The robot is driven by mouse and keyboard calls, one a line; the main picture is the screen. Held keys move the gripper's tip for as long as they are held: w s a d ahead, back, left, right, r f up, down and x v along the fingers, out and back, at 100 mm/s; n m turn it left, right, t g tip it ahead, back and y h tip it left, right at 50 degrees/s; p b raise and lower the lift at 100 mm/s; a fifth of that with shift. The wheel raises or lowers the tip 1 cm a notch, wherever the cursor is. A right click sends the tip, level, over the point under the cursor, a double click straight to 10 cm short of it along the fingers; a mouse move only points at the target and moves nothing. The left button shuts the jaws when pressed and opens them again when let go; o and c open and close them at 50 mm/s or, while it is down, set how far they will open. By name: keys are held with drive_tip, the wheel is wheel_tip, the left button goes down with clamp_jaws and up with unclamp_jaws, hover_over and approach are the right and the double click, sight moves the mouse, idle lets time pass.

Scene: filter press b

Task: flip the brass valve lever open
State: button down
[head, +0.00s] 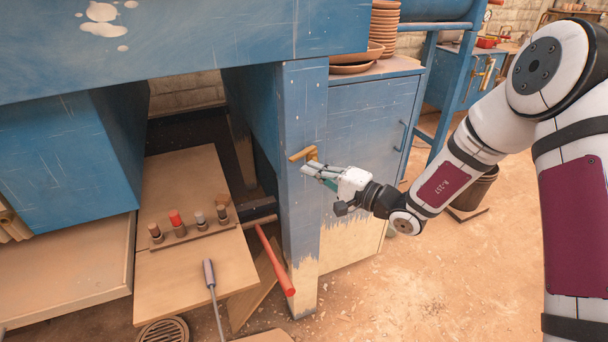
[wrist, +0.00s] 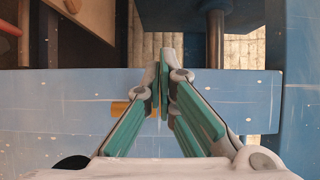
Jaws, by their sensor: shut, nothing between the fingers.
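The brass valve lever (head: 302,154) is on the blue post (head: 303,210), sticking out to the left near the post's upper part. In the wrist view a small brass part of the lever (wrist: 121,108) shows behind the left finger; the rest is hidden by my fingers. My gripper (head: 305,168) is shut and empty, its fingertips just below the lever in the head view. In the wrist view the fingertips (wrist: 161,60) meet in front of the post. I cannot tell whether the fingers touch the lever.
A blue cabinet (head: 365,130) stands right of the post, with stacked clay dishes (head: 383,35) on top. A wooden board (head: 180,270) with several small knobs is lower left. A red-handled bar (head: 275,262) leans near the post's foot.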

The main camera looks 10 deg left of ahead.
drive_tip(key=s+d, duration=0.2)
drive_tip(key=s, duration=0.8)
drive_tip(key=shift+d, duration=0.4)
